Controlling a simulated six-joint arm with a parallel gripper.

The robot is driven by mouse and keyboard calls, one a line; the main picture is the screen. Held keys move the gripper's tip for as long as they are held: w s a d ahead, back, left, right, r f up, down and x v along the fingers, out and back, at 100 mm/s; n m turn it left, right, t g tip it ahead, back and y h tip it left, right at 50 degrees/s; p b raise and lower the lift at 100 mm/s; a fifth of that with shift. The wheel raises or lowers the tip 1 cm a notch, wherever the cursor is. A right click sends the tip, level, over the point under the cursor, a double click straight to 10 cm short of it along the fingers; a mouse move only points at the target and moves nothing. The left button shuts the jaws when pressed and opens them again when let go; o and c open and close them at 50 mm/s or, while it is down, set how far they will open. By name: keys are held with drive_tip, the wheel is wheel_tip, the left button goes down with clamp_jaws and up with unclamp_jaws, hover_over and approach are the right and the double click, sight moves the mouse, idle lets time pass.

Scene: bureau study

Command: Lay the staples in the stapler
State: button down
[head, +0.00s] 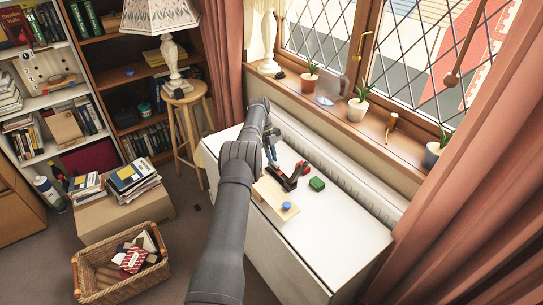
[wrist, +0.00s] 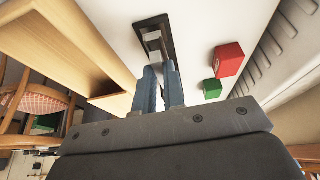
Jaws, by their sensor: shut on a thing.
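The stapler (head: 287,181) is a dark, open piece on the white table top; its black body (wrist: 168,24) shows beyond my fingertips in the wrist view. A narrow grey metal strip, seemingly the staples (wrist: 154,46), shows at the fingertips over the black body. My gripper (wrist: 161,72) has its two blue-grey fingers closed on this strip, with a narrow gap between them. In the head view my gripper (head: 271,152) is just behind the stapler. I cannot tell whether the strip touches the stapler's channel, and the fingers hide its near part.
A red block (wrist: 229,60) and a green block (wrist: 212,88) sit right of the stapler. A pale wooden box (wrist: 75,40) stands close on its left; a blue round thing (head: 287,205) is on it. Potted plants line the windowsill (head: 395,140). The table's front right (head: 340,235) is clear.

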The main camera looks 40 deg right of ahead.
drive_tip(key=shift+f, duration=0.95)
idle(1.3)
drive_tip(key=c, duration=1.5)
unclamp_jaws()
drive_tip(key=o, duration=0.5)
drive_tip(key=shift+o, duration=0.2)
